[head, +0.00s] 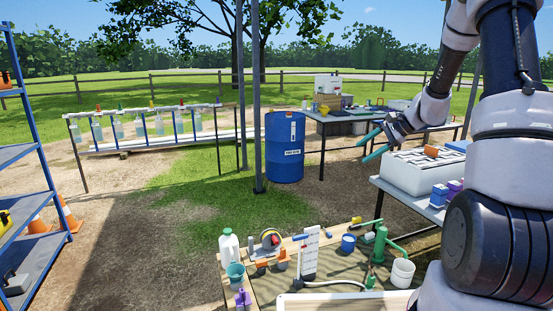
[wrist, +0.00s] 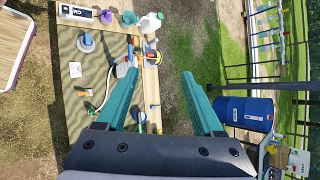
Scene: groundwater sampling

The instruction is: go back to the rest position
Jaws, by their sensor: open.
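My gripper (head: 372,147) is at the right of the head view, raised in the air in front of the blue barrel and the far table. Its two teal fingers are apart with nothing between them. In the wrist view my gripper (wrist: 165,88) also shows open and empty, with bare ground and grass far below. My arm comes down from the upper right of the head view. No rest stand or marker shows in either view.
A white cooler (head: 410,176) stands on a table close below my gripper. A blue barrel (head: 285,148) and a far table (head: 345,117) lie beyond. A sampling mat (head: 335,268) with a green pump (head: 379,245) is in front. A blue shelf (head: 35,205) stands left. Open ground lies between.

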